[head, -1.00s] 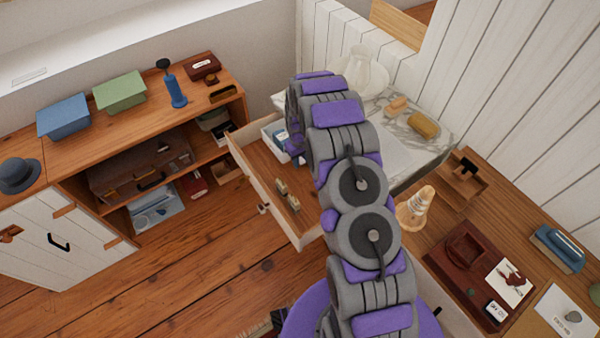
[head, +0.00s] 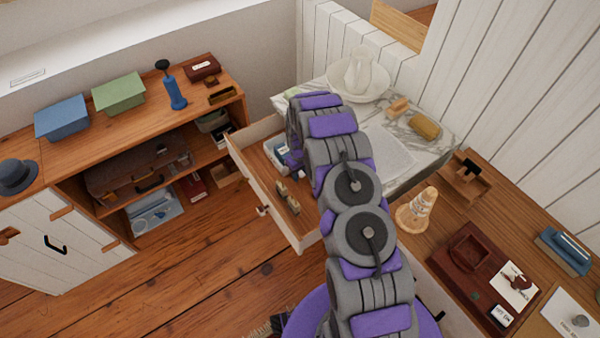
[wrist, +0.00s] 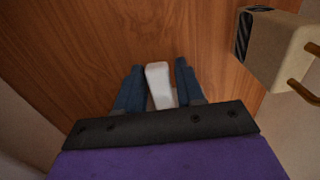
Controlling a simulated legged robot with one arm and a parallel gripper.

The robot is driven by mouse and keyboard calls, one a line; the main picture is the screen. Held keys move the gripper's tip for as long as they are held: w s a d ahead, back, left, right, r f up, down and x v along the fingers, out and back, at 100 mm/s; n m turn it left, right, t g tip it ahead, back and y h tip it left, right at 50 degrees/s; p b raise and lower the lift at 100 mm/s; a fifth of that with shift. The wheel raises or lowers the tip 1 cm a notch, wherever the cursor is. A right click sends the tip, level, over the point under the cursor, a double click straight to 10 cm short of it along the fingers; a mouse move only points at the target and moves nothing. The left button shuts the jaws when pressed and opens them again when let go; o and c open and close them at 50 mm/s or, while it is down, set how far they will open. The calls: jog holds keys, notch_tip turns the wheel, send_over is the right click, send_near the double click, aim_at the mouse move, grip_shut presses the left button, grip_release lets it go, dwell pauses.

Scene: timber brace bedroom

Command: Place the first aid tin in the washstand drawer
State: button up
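The washstand drawer (head: 255,192) is pulled open in the head view, below a marble top.
Small beige items (head: 282,190) sit mid-drawer; a beige block (wrist: 275,45) is close right of the fingers. A basin and pitcher (head: 358,75) stand on the marble top. A desk (head: 425,265) stands at right.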

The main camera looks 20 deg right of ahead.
jog(key=shift+o, duration=1.3)
notch_tip(320, 180, up, 13)
jog(key=p, duration=0.3)
jog(key=s+a+r+m, duration=0.1)
jog(key=s+a+r, duration=0.1)
jog(key=s+r, duration=0.85)
jog(key=s+a+r+m, duration=0.1)
jog(key=s+r, duration=0.6)
jog(key=r, duration=0.6)
jog(key=s+a+r+g, duration=0.1)
jog(key=s+r, duration=0.2)
jog(key=s, duration=1.1)
jog(key=s+a+r+m, duration=0.1)
jog(key=s+r, duration=0.3)
jog(key=s, duration=0.9)
jog(key=shift+s+r+m+g, duration=0.25)
jog(key=shift+s+m+g, duration=0.05)
jog(key=shift+s+g, duration=0.1)
